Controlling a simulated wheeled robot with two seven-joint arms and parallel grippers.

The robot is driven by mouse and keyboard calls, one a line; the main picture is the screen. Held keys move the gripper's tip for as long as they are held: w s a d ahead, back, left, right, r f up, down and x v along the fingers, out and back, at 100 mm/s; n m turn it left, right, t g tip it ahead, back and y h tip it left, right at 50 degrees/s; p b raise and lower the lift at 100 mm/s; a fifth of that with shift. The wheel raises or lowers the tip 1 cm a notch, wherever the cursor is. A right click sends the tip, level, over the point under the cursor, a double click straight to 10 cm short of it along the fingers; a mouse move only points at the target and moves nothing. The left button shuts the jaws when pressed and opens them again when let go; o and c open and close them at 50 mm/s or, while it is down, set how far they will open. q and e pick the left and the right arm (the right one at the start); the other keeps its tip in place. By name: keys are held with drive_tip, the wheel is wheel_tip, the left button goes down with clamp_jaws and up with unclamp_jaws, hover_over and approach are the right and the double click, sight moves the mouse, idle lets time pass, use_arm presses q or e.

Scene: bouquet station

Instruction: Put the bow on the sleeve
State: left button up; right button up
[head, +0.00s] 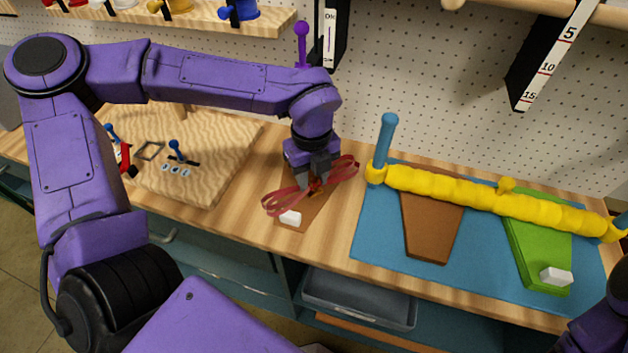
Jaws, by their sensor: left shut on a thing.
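My left gripper (317,183) points down at the middle of the table and is shut on the red bow (343,172). The bow's dark red loops spread to both sides of the fingers, and its knot is partly hidden by them. Under the bow is a flat brown piece (313,215) with a white block (290,217) at its near end. I cannot tell whether the bow touches it. A brown tapered sleeve-like piece (428,230) and a green one (537,245) lie to the right. My right gripper is not in view; only part of that arm shows at bottom right.
A blue mat (377,245) lies under the tapered pieces, with a yellow puffy roll (470,191) across them and a blue post (384,140) at its left end. A white block (556,276) sits on the green piece. A wooden board (215,160) with small parts lies left.

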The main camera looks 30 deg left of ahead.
sight(314, 187)
use_arm(q)
drive_tip(key=shift+w+f, duration=0.15)
drive_tip(key=shift+f, duration=0.9)
drive_tip(key=shift+w+f, duration=0.1)
drive_tip(key=shift+f, duration=0.95)
drive_tip(key=o, duration=1)
wheel_tip(314, 187, up, 8)
drive_tip(key=shift+f+b, duration=0.1)
drive_tip(key=shift+b, duration=0.3)
